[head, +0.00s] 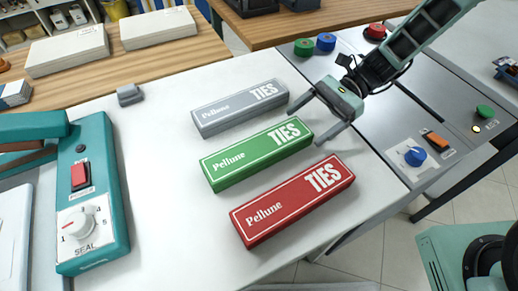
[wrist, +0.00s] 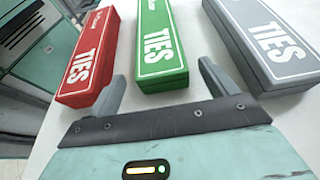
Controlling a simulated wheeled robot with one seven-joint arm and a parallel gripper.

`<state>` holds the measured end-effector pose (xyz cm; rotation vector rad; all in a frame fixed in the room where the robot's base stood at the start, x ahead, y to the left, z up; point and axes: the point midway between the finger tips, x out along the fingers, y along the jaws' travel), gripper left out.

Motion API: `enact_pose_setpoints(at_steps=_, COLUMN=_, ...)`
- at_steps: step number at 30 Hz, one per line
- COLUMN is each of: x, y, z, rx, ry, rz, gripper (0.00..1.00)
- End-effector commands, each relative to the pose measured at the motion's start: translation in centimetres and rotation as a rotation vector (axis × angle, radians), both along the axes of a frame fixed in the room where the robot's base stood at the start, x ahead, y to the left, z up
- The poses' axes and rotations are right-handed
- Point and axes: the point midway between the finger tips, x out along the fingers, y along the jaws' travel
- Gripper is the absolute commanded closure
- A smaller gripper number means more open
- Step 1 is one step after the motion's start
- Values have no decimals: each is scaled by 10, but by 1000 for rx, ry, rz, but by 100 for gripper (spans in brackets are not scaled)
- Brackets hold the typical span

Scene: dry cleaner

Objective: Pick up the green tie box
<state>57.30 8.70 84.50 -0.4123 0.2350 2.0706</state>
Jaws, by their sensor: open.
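The green tie box (head: 257,153) lies flat on the white table, in the middle of a row of three boxes. A grey tie box (head: 240,108) lies behind it and a red tie box (head: 293,200) in front, with small gaps between. My gripper (head: 305,128) is open and empty, at the right end of the green box. In the wrist view, the green box (wrist: 161,48) is ahead, between the lines of my two fingers (wrist: 160,85). The red box (wrist: 90,60) is on the left there and the grey box (wrist: 262,45) on the right.
A teal sealer with a dial (head: 93,193) stands at the left. A small grey block (head: 130,94) sits near the table's back edge. A grey control panel (head: 400,120) with buttons adjoins on the right. The white table (head: 165,225) is clear left of the boxes.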

Motion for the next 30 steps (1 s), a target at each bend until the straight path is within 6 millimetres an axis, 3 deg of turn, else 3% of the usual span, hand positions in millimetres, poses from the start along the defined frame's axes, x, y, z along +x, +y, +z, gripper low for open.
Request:
enact_pose_setpoints(at_steps=9, x=-20, y=35, z=-16, rx=0, ry=3, rz=3, gripper=15)
enact_pose_setpoints(at_steps=19, x=-23, y=41, z=-19, rx=0, ry=0, rz=0, gripper=15)
enact_pose_setpoints(at_steps=25, x=-23, y=41, z=-19, rx=0, ry=0, rz=1, gripper=65)
enact_pose_setpoints(at_steps=30, x=-23, y=41, z=-19, rx=0, ry=0, rz=1, gripper=65)
